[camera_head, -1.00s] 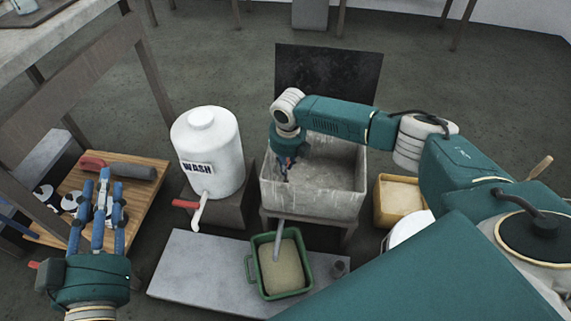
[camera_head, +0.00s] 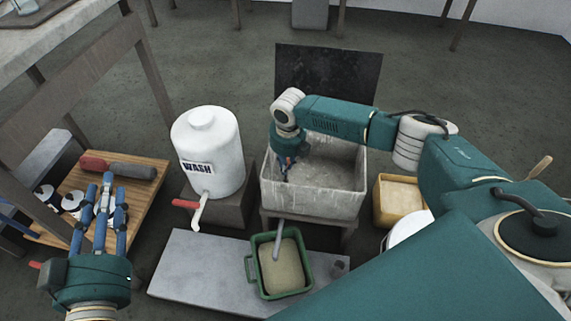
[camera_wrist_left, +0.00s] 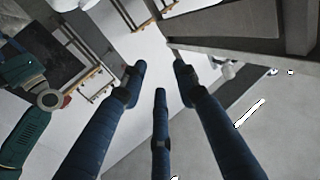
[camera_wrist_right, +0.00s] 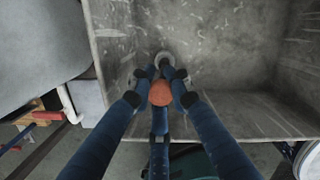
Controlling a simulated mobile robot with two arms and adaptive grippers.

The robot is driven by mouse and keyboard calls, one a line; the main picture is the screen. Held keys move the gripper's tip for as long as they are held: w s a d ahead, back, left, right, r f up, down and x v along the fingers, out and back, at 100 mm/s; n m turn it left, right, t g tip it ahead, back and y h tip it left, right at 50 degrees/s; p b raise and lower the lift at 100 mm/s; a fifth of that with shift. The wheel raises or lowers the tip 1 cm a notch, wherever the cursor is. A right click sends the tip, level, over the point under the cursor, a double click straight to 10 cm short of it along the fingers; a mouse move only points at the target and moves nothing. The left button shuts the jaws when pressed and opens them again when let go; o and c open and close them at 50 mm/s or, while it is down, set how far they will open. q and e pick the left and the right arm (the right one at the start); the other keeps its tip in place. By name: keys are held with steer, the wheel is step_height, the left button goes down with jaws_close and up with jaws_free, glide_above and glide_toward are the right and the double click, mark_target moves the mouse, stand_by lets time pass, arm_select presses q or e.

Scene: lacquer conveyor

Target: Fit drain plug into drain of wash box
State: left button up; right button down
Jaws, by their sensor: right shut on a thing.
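The wash box (camera_head: 313,199) is a grey, worn open basin on a stand in the middle of the head view. My right gripper (camera_head: 284,175) reaches down into its left part. In the right wrist view my right gripper (camera_wrist_right: 163,92) is shut on the orange-red drain plug (camera_wrist_right: 161,93). A pale round ring, the drain (camera_wrist_right: 164,57), shows on the basin floor just beyond the fingertips. The plug looks close to it, but I cannot tell whether they touch. My left gripper (camera_head: 105,190) is open and empty at the left, in front of the wooden board.
A white WASH tank (camera_head: 208,150) with a red-handled tap stands left of the basin. A green tub (camera_head: 283,290) sits under the drain pipe on a grey slab (camera_head: 195,265). A yellow container (camera_head: 400,202) stands at right. A wooden board (camera_head: 145,207) holds a red-handled tool.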

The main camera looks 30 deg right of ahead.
arm_select(q)
steer(key=shift+s+a+f+g, duration=0.15)
steer(key=shift+f+g, duration=0.35)
steer(key=shift+f, duration=0.65)
steer(key=shift+r, duration=0.1)
arm_select(e)
steer(key=shift+f, duration=0.25)
arm_select(q)
step_height(320, 180, up, 2)
steer(key=shift+t, duration=0.4)
steer(key=shift+d+r+t, duration=0.25)
steer(key=shift+r+t, duration=0.15)
steer(key=shift+r, duration=0.35)
arm_select(e)
steer(key=shift+f, duration=0.45)
arm_select(q)
steer(key=shift+r, duration=0.3)
arm_select(e)
steer(key=shift+f, duration=0.15)
arm_select(q)
steer(key=shift+r+t+b, duration=0.1)
steer(key=shift+t+b, duration=0.2)
steer(key=shift+r, duration=0.35)
arm_select(e)
steer(key=shift+f, duration=0.15)
